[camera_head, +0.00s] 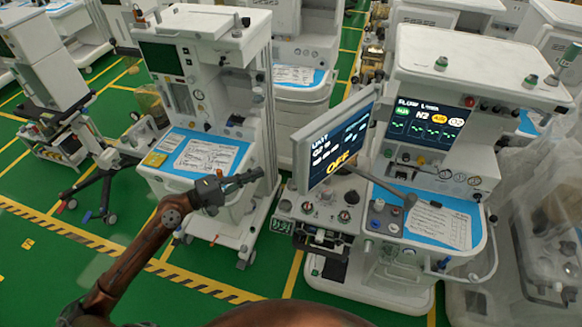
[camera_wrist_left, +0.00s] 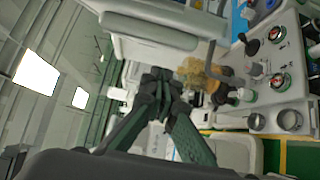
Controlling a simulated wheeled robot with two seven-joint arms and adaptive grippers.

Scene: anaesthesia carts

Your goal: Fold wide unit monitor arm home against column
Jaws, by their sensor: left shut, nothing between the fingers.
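The wide anaesthesia unit (camera_head: 455,65) stands at the right of the head view. Its monitor (camera_head: 335,142), lit with a yellow "OFF", stands out at the unit's left front side, angled. A grey monitor arm (camera_head: 382,186) runs from behind the screen toward the right, above the blue worktop. My left gripper (camera_head: 256,174) is shut and empty, left of the monitor and apart from it in the picture. In the left wrist view its fingers (camera_wrist_left: 162,80) are together, with a pale panel beyond them that I cannot identify surely. My right gripper is not in view.
A second cart (camera_head: 205,50) with a blue worktop stands just behind my left gripper. Knobs and gauges (camera_head: 325,205) sit below the monitor. A plastic-covered unit (camera_head: 545,240) is at far right. Green floor (camera_head: 50,265) is open at lower left.

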